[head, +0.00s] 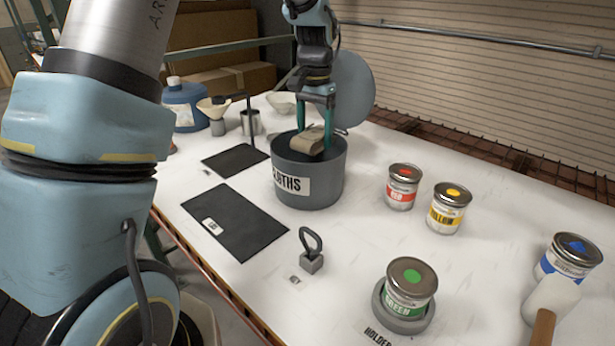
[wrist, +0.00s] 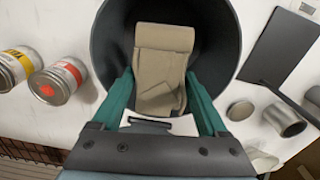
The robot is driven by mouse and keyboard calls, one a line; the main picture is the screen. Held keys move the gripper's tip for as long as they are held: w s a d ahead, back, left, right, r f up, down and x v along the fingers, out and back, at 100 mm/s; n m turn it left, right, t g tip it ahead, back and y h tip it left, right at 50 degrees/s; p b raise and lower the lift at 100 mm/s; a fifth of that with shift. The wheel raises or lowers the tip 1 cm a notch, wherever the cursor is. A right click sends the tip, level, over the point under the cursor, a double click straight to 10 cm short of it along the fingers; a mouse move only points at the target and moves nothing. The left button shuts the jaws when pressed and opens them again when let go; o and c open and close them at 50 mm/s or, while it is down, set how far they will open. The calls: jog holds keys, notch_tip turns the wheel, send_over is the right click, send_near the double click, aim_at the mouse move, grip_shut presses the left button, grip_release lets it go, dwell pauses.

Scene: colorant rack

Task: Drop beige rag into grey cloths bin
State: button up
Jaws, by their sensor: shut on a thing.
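The beige rag (head: 308,141) is folded and hangs at the mouth of the grey cloths bin (head: 322,187), which is labelled CLOTHS and stands upright with its round lid tipped open behind it. My gripper (head: 317,132) points down over the bin with its green fingers on the rag. In the wrist view the rag (wrist: 162,65) lies between the two fingertips (wrist: 160,88), inside the outline of the bin's dark rim (wrist: 231,50). The head view does not show clearly how deep the rag's lower end reaches.
Red (head: 401,187) and yellow (head: 447,208) cans stand right of the bin. A green can (head: 408,285) sits in a holder at the front. A blue can (head: 568,257) and a mallet (head: 550,305) are at the right. Dark mats (head: 236,222) lie left.

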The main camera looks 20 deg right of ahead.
jog(key=o, duration=1.2)
jog(key=shift+r, duration=0.15)
notch_tip(320, 180, up, 11)
jog(key=b, duration=0.2)
jog(key=shift+b, duration=0.35)
jog(key=shift+f, duration=0.2)
jog(key=s+a+f+n, duration=0.1)
jog(key=a+f+n, duration=0.3)
jog(key=a, duration=0.6)
jog(key=s+a+f+n, duration=0.15)
jog(key=a+f, duration=0.35)
jog(key=a, duration=0.5)
jog(key=s+a+f+n, duration=0.1)
jog(key=s+a+f, duration=0.1)
jog(key=a, duration=0.1)
jog(key=s+a+f+n+t, duration=0.1)
jog(key=s+a+f+n, duration=0.1)
jog(key=s+a, duration=0.1)
jog(key=s+a+f+n, duration=0.1)
jog(key=s+a+f, duration=0.1)
jog(key=a, duration=0.3)
jog(key=shift+s+a+f+t, duration=0.1)
jog(key=shift+s+f+t, duration=0.25)
jog(key=shift+s, duration=0.2)
